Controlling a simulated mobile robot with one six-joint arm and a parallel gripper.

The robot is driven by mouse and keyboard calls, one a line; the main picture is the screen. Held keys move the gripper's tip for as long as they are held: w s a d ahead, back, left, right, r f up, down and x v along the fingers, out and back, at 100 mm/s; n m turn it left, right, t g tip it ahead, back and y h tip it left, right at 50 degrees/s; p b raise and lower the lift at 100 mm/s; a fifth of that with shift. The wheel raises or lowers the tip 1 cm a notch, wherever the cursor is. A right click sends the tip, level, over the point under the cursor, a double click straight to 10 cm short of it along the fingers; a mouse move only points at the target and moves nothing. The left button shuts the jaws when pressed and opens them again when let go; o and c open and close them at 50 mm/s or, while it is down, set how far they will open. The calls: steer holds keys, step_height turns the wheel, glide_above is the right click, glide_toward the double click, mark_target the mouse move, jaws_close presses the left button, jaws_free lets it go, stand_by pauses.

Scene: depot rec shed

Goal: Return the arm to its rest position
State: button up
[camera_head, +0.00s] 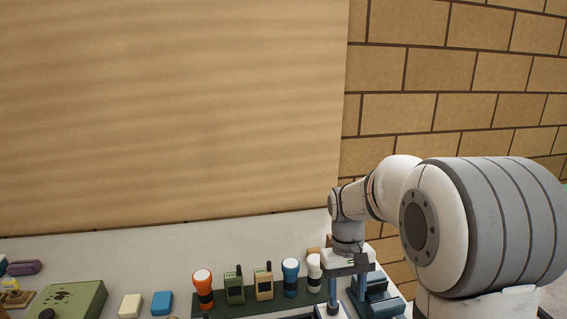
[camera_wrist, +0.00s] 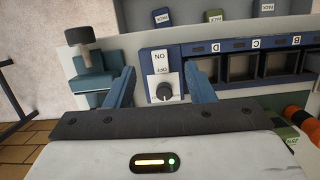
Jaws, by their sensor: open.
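My arm reaches in from the right in the head view and points down over the right end of the bench. My gripper (camera_head: 345,292) is low over the blue equipment there. In the wrist view my gripper (camera_wrist: 161,78) is open, with its two blue fingers spread and nothing seen between them. Beyond and between the fingers is a blue switch panel (camera_wrist: 157,62) with a white plate and a dark round knob (camera_wrist: 164,92). I cannot tell whether a finger touches the panel.
Right of the panel, a row of dark slots (camera_wrist: 243,68) carries letter labels. A blue-grey device (camera_head: 379,299) stands close beside my gripper. An orange flashlight (camera_head: 203,288), green radio (camera_head: 234,289), tan radio (camera_head: 264,284) and blue flashlight (camera_head: 290,275) stand to the left. A tan board (camera_head: 170,110) rises behind.

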steer(key=s+r+m+t, duration=0.1)
steer(key=s+r+t, duration=0.1)
steer(key=s, duration=0.6)
steer(key=s+r+t, duration=0.3)
steer(key=s, duration=0.5)
steer(key=shift+s+r+m+t+y, duration=0.15)
steer(key=shift+s+m+t+y, duration=0.15)
steer(key=shift+m, duration=0.1)
steer(key=shift+w+d, duration=0.1)
steer(key=shift+c, duration=0.4)
steer(key=shift+c, duration=1)
